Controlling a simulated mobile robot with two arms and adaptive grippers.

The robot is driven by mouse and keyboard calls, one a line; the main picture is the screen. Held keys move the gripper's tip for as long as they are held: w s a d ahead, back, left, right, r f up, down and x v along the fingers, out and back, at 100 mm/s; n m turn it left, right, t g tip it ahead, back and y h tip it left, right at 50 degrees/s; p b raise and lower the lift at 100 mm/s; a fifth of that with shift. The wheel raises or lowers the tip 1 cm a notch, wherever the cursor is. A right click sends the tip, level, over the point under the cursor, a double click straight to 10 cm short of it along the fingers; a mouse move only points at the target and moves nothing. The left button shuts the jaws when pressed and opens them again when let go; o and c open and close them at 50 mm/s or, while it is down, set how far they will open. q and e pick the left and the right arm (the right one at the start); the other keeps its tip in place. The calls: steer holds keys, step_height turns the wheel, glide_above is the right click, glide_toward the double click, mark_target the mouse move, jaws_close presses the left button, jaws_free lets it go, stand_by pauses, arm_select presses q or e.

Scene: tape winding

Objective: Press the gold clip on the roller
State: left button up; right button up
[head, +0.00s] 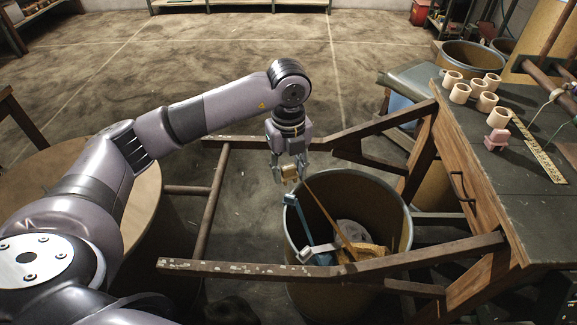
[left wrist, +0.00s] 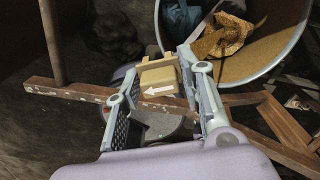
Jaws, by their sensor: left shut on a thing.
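The gold clip (head: 290,173) is a small tan-gold block between the fingers of my left gripper (head: 289,178). In the left wrist view the clip (left wrist: 159,84) shows a white arrow on its face, and the fingers of my left gripper (left wrist: 157,91) lie on both sides of it. The gripper points down and holds the clip in the air, beside the far left rim of a large bin. A round bar (head: 211,201) joins the wooden rails left of the gripper; I cannot tell whether it is the roller. My right gripper is not in view.
The round bin (head: 399,215) holds blue and orange-brown scraps. Wooden rails (head: 330,268) run in front of and behind it. The workbench (head: 530,215) at right bears several tan rings (head: 460,93), a pink block (head: 497,140) and a ruler-like strip (head: 538,150). A round table (head: 145,205) stands at left.

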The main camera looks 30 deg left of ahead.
arm_select(q)
steer(key=n+p, duration=0.3)
steer(key=n, duration=0.4)
steer(key=n+p, duration=0.2)
steer(key=n, duration=0.3)
steer(key=shift+p, duration=0.4)
steer(key=shift+r+n+p, duration=0.15)
steer(key=shift+n+p, duration=0.4)
steer(key=shift+n, duration=0.85)
steer(key=shift+f, duration=0.2)
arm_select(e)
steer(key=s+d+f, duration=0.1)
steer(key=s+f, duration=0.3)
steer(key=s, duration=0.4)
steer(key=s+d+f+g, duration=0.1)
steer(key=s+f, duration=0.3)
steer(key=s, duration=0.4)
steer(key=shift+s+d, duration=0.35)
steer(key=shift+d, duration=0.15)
